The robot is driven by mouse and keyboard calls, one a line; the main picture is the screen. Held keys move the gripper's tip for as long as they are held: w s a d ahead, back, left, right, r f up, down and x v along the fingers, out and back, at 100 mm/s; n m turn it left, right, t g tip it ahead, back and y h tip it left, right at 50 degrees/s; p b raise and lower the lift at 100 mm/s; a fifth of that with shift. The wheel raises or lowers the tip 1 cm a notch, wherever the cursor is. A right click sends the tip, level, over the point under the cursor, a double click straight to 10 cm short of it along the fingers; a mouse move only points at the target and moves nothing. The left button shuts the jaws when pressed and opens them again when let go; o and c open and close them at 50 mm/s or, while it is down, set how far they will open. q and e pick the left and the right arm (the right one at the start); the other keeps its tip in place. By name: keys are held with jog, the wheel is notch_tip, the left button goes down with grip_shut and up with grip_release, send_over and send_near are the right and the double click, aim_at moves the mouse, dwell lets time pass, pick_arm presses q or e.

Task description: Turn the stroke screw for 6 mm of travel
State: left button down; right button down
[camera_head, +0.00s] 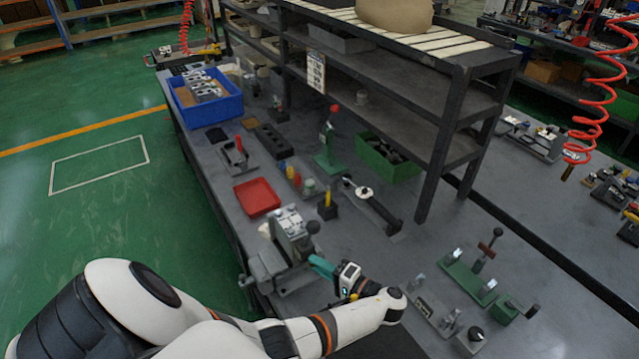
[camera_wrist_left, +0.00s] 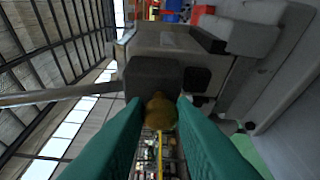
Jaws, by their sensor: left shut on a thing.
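A grey vise-like fixture (camera_head: 279,268) stands near the table's left edge, with a light metal valve block (camera_head: 289,221) on top and a dark ball-ended lever (camera_head: 312,228) at its side. My left gripper (camera_head: 320,266) has teal fingers and reaches the fixture's right side. In the left wrist view, the fingers (camera_wrist_left: 160,125) are shut on a brass-coloured screw head (camera_wrist_left: 159,108), which I take for the stroke screw. It juts from a dark block (camera_wrist_left: 153,76) on the grey body. The screw is hidden in the head view. My right gripper is not in view.
A red tray (camera_head: 257,198), a blue crate (camera_head: 214,108) and a green bin (camera_head: 388,157) are behind the fixture. A black post with a yellow top (camera_head: 327,207) stands close behind. Green clamp fixtures (camera_head: 468,278) are to the right. A shelf rack (camera_head: 445,130) stands at the back.

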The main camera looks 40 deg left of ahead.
pick_arm(q)
jog(key=shift+f+m, duration=0.1)
jog(key=shift+m, duration=0.4)
jog(key=c, duration=1.3)
grip_release()
jog(key=shift+o, duration=0.2)
